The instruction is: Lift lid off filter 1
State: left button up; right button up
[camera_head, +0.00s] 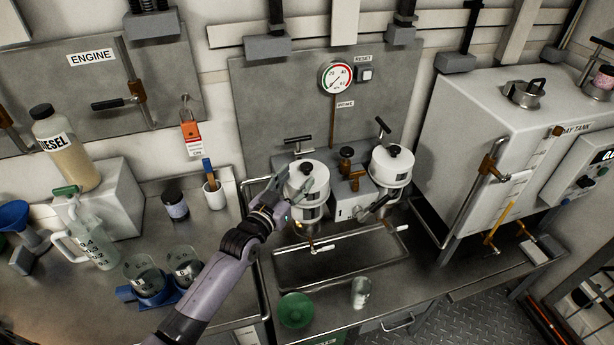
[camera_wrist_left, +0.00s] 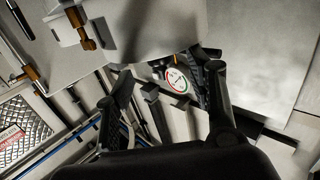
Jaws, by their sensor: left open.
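Two white filter housings stand side by side on the grey block at the back of the bench, the left one (camera_head: 308,187) and the right one (camera_head: 392,166). Each wears a white lid, the left lid (camera_head: 309,171) with a dark knob (camera_head: 307,167) on top.
A metal drip tray (camera_head: 340,258) lies in front of the filters. A green bowl (camera_head: 295,310) and a metal cup (camera_head: 361,293) stand nearer. T-handled valves (camera_head: 299,140) rise behind. A round gauge (camera_head: 336,77) hangs above. A large white tank (camera_head: 480,135) stands right.

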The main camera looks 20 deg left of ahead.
aim_at(304, 170)
pick_arm(q)
jog(key=shift+w, duration=0.5)
jog(key=w, duration=0.2)
jog(key=w+d, duration=0.1)
jog(key=w, duration=0.2)
jog(key=shift+d, duration=0.1)
pick_arm(e)
jog(key=shift+s+d+r, duration=0.1)
jog(key=shift+s+r, duration=0.1)
jog(key=shift+s, duration=0.2)
jog(key=shift+w, duration=0.1)
pick_arm(q)
jog(key=shift+c, duration=1.4)
grip_shut()
pick_arm(e)
jog(key=shift+w, duration=0.3)
